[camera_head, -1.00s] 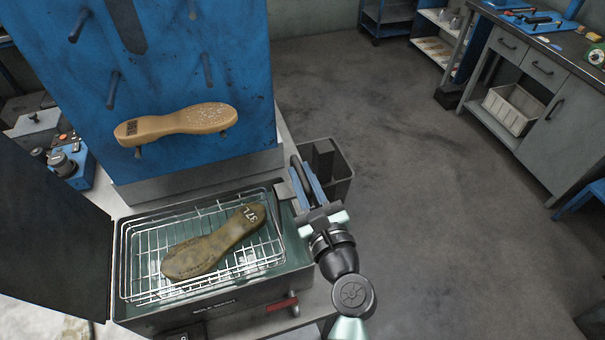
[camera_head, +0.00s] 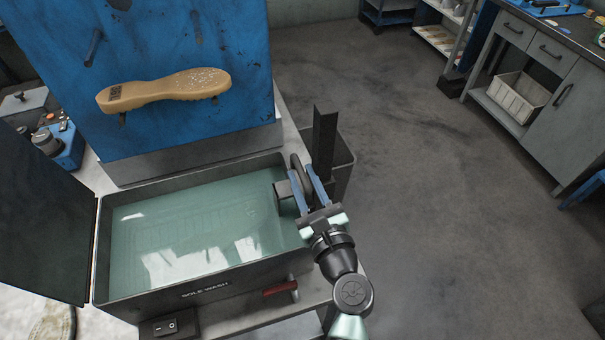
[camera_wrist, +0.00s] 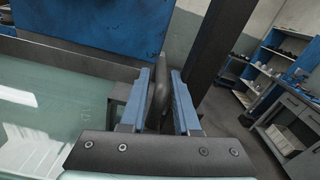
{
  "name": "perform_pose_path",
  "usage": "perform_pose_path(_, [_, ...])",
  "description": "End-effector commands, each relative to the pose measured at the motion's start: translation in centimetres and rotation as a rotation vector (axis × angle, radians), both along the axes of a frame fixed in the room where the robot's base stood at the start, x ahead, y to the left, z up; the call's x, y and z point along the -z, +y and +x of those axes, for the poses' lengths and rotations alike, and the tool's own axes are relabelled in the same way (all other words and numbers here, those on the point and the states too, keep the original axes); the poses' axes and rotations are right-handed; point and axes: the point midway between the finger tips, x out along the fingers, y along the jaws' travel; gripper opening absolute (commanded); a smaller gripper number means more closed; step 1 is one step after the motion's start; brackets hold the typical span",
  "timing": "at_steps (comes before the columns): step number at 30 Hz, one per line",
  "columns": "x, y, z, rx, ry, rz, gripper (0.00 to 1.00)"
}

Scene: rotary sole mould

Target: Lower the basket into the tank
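The tank (camera_head: 205,293), labelled SOLE WASH, is open and filled with cloudy green liquid that also shows in the wrist view (camera_wrist: 50,90). The basket is not visible above the liquid; only faint lines and bright reflections show in it. My gripper (camera_head: 308,185) is at the tank's right end. Its blue fingers stand on either side of a dark upright handle (camera_wrist: 158,95) and look closed on it. A bracket (camera_head: 283,190) reaches from there to the tank's rim.
A dark upright post (camera_head: 325,140) stands just right of my fingers. A blue panel (camera_head: 190,140) behind the tank carries a tan sole (camera_head: 165,88) on pegs. A dark lid (camera_head: 45,220) stands open at left.

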Motion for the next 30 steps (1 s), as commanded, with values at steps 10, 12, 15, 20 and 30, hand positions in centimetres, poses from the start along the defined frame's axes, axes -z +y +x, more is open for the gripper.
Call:
perform_pose_path(10, [-0.3,-0.2,-0.8,-0.002,-0.008,0.001,0.30])
perform_pose_path(12, [-0.3,-0.6,-1.8,0.000,-0.007,0.002,0.30])
perform_pose_path(15, [-0.1,-1.2,-3.7,0.001,-0.005,0.002,0.30])
perform_pose_path(20, [-0.1,-2.4,-7.2,0.001,-0.003,0.001,0.30])
perform_pose_path(30, [-0.2,-3.9,-11.9,0.000,-0.004,0.000,0.30])
